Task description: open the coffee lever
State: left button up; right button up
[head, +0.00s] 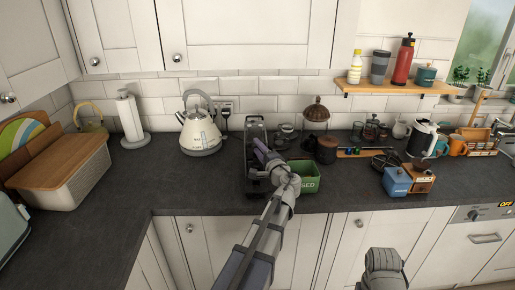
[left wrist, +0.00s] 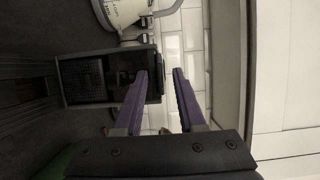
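The dark coffee machine (head: 255,128) stands on the slate worktop near the tiled wall, right of the kettle. It lies sideways in the left wrist view (left wrist: 85,82). My left gripper (head: 259,147) is in front of its upper part and hides some of it. In the left wrist view the two purple fingers (left wrist: 160,74) are apart, with tiles showing between them, and hold nothing. The left finger overlaps the machine's dark top end. I cannot make out the lever clearly in either view. My right gripper is out of view; only a grey part of my right arm shows.
A green box (head: 306,180) stands right of the machine, partly behind my left arm. The cream kettle (head: 199,132) is to its left. A blue box (head: 397,183) and a wooden grinder (head: 421,181) stand further right.

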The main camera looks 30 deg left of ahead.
pick_arm(q)
jog(key=shift+w+a, duration=0.25)
jog(key=shift+a, duration=0.05)
grip_shut()
dwell(1.4)
